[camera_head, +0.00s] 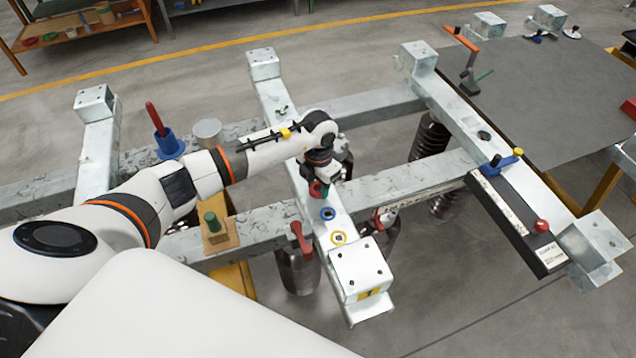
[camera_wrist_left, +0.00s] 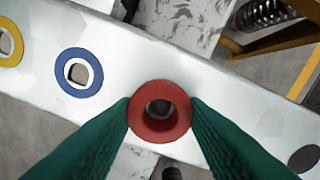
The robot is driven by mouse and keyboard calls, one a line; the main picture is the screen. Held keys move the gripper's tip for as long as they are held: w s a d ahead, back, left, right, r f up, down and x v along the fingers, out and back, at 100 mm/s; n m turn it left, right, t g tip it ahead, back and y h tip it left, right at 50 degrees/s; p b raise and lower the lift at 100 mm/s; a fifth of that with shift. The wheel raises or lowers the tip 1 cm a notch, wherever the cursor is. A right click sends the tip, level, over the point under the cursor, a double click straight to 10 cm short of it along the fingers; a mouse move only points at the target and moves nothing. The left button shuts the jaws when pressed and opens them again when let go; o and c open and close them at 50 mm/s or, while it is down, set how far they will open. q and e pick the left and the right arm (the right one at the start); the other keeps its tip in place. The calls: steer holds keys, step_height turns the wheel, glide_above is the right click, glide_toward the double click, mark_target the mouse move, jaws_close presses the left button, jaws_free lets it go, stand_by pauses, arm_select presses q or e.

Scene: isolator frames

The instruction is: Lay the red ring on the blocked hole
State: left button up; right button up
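The red ring (camera_wrist_left: 160,133) sits between the green fingertips of my left gripper (camera_wrist_left: 160,113), which touch it on both sides. It looks larger than the blue ring (camera_wrist_left: 79,87), so it seems to be held above the pale metal beam (camera_wrist_left: 225,95). In the head view my left gripper (camera_head: 319,184) points down over the same beam, with the red ring small at its tips. A dark round spot (camera_wrist_left: 304,159) on the beam is at the lower right of the wrist view; I cannot tell whether it is a blocked hole. My right gripper is not in view.
A yellow ring (camera_head: 338,238) and the blue ring lie on the beam in front of my gripper. Red-handled tools (camera_head: 301,240) stand beside the beam. A blue holder (camera_head: 168,143) and a green peg on a wooden block (camera_head: 213,231) stand on a crossbeam to the left.

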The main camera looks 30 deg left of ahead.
mark_target(318, 187)
arm_select(q)
steer(key=o, duration=0.4)
steer(key=shift+o, duration=0.2)
steer(key=shift+r+p, duration=0.3)
steer(key=shift+p, duration=0.05)
steer(key=shift+w+r, duration=0.1)
steer(key=shift+r, duration=0.3)
step_height(318, 187, up, 11)
steer(key=b, duration=0.2)
steer(key=shift+f, duration=0.1)
